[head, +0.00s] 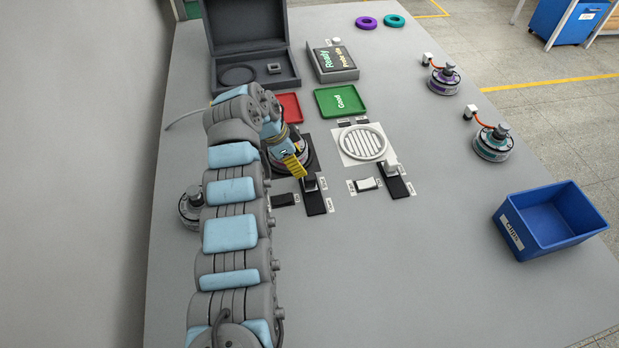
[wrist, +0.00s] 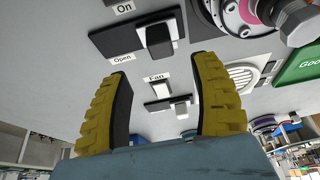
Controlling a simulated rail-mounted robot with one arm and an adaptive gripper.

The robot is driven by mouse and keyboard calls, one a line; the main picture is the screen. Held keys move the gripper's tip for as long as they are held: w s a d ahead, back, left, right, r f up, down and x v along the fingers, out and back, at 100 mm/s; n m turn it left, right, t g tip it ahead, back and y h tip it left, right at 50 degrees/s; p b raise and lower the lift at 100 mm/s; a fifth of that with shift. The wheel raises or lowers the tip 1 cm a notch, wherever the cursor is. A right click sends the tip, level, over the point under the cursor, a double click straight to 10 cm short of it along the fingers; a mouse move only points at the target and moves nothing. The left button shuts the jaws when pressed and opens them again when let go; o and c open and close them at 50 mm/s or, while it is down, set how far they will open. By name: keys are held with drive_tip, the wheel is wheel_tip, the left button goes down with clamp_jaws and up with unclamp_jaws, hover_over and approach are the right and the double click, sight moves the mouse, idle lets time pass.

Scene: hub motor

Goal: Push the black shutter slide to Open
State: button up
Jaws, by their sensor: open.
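The black shutter slide has a dark handle (wrist: 160,40) on a flat black track (wrist: 108,42), with an "Open" label (wrist: 122,57) beside the track's left end in the wrist view. The handle stands toward the other end, away from that label. In the head view the handle (head: 310,182) is at the far part of the track (head: 316,204). My gripper (wrist: 160,65) is open, with its yellow fingers apart and nothing between them. The slide appears beyond the fingertips in the wrist view. In the head view my gripper (head: 294,167) is just left of the handle; contact cannot be told.
A motor (head: 281,155) stands on a dark base just behind my gripper, partly hidden by it. A black rocker (head: 285,199) lies left of the track. A white-handled slide (head: 391,168) and white round grille (head: 361,143) are to the right. The front table is clear.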

sight(308, 176)
drive_tip(key=b+x, duration=0.2)
drive_tip(key=x, duration=0.7)
drive_tip(key=shift+d, duration=0.1)
clamp_jaws()
